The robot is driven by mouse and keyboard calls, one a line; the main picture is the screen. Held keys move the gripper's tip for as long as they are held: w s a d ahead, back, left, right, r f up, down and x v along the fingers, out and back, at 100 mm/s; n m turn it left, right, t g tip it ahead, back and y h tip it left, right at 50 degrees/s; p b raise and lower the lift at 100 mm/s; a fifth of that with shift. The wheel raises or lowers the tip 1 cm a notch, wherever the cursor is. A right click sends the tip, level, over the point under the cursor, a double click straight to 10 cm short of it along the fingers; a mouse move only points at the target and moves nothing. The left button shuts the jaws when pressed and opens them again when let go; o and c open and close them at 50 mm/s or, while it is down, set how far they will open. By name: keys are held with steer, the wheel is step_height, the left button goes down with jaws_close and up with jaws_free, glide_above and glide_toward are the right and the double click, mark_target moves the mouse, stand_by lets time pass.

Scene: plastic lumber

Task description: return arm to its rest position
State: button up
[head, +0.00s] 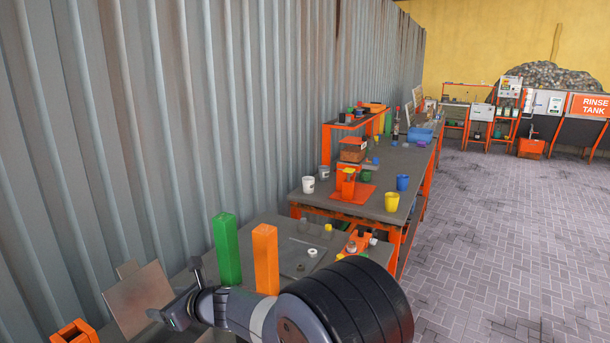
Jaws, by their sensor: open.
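My arm reaches in from the bottom of the head view, with a thick black ribbed joint at the lower middle and grey links running left. My gripper (176,292) is at the lower left, beside the near workbench's left part. Its jaws are open, and I see nothing held between them. A brownish flat plate (140,298) stands tilted just left of the gripper; whether they touch is unclear. A green post (226,250) and an orange post (265,260) stand upright on the near grey bench (290,232), behind my arm.
A corrugated metal wall (150,120) runs along the left. An orange open-topped part (75,332) is at the bottom left. Farther benches hold white, yellow (392,202) and blue (403,183) cups. The paved floor (510,220) at right is clear.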

step_height(320, 180, up, 3)
steer(key=shift+f+p, duration=0.1)
steer(key=shift+p, duration=0.75)
steer(key=shift+f, duration=0.1)
